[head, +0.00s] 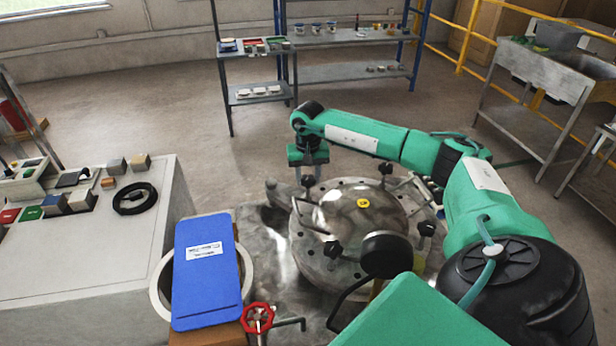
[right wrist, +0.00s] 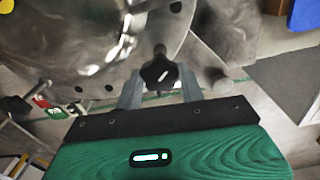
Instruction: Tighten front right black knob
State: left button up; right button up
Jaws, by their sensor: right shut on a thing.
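A round metal lid (head: 345,222) with a yellow sticker lies on a metal vessel. Black knobs stand around its rim: one at the far right (head: 385,168), one at the near right (head: 426,230), one at the near left (head: 333,249). My right gripper (head: 308,182) reaches down at the lid's far left edge. In the right wrist view its fingers (right wrist: 159,88) are shut on a black star-shaped knob (right wrist: 158,72) on a bolt at the rim. My left gripper is not in view.
A blue panel (head: 205,280) and a red valve wheel (head: 257,318) stand at the near left of the vessel. A light worktop (head: 75,245) with small blocks and a black cable coil is at left. Shelves (head: 345,73) and a sink (head: 545,70) stand behind.

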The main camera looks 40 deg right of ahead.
jog(key=m+b, duration=0.1)
jog(key=m, duration=0.2)
jog(key=m+b, duration=0.1)
jog(key=m, duration=0.2)
jog(key=shift+m, duration=0.4)
jog(key=m, duration=0.2)
jog(key=shift+m, duration=0.3)
jog(key=m, duration=0.3)
jog(key=shift+m+b, duration=0.3)
jog(key=m, duration=0.3)
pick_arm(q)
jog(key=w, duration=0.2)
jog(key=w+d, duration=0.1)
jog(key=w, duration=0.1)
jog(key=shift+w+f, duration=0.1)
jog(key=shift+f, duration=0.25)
pick_arm(e)
jog(key=shift+m, duration=0.5)
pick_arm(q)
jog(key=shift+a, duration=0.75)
